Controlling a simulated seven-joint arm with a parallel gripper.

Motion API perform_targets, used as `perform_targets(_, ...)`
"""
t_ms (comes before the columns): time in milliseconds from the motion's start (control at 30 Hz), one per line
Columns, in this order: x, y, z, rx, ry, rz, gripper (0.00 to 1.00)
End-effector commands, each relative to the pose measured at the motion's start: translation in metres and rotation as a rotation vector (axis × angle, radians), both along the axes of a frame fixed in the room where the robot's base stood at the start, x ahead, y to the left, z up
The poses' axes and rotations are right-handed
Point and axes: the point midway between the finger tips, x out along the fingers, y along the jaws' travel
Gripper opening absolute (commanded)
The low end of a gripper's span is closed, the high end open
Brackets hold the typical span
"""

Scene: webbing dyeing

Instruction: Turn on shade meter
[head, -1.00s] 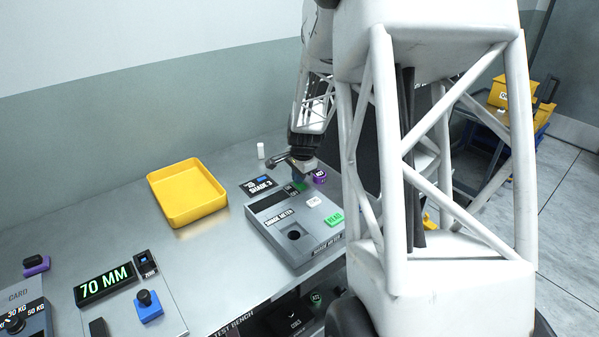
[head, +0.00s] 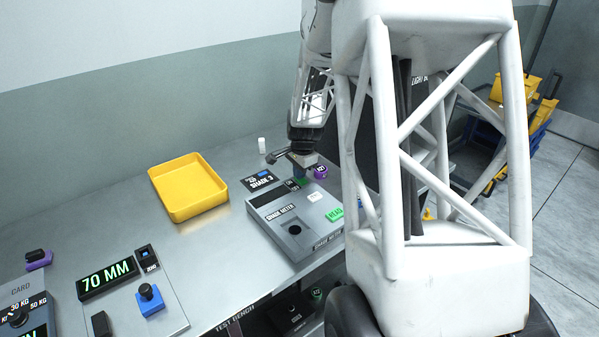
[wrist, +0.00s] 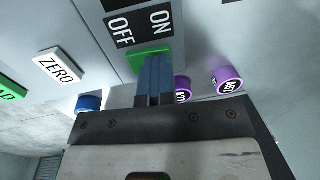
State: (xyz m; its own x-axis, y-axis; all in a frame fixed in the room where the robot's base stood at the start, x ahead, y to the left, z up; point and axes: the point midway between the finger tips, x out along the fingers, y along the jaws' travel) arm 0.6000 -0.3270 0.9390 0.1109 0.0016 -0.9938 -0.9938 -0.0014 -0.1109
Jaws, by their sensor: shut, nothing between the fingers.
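The shade meter (head: 272,222) is a grey box on the bench with a dark strip along its top, a round dark hole and a green READ button (head: 334,214). At its far right corner is a green switch (wrist: 148,57) beside black OFF and ON labels (wrist: 140,26). My gripper (head: 299,179) is over that corner. In the wrist view my gripper's blue fingers (wrist: 154,72) are shut together with nothing between them. Their tips are at the green switch and cover part of it; I cannot tell whether they touch it.
Purple labelled pieces (wrist: 228,80) stand close beside the fingers. A white ZERO button (wrist: 60,68) is on the meter. A SHADE 3 card (head: 262,180) lies behind the meter. A yellow tray (head: 153,180) and a 70 MM display (head: 107,278) are further left, with bare bench between.

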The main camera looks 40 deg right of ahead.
Motion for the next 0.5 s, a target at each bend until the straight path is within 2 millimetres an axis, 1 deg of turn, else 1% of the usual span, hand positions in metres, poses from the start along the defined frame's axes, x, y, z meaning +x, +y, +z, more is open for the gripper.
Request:
perform_targets(33,-0.003,0.0,-0.003,0.002,0.005,-0.001,0.0)
perform_targets(300,-0.012,0.0,0.0,0.002,0.004,-0.001,0.0)
perform_targets(500,-0.015,0.0,0.001,0.002,0.003,-0.001,0.0)
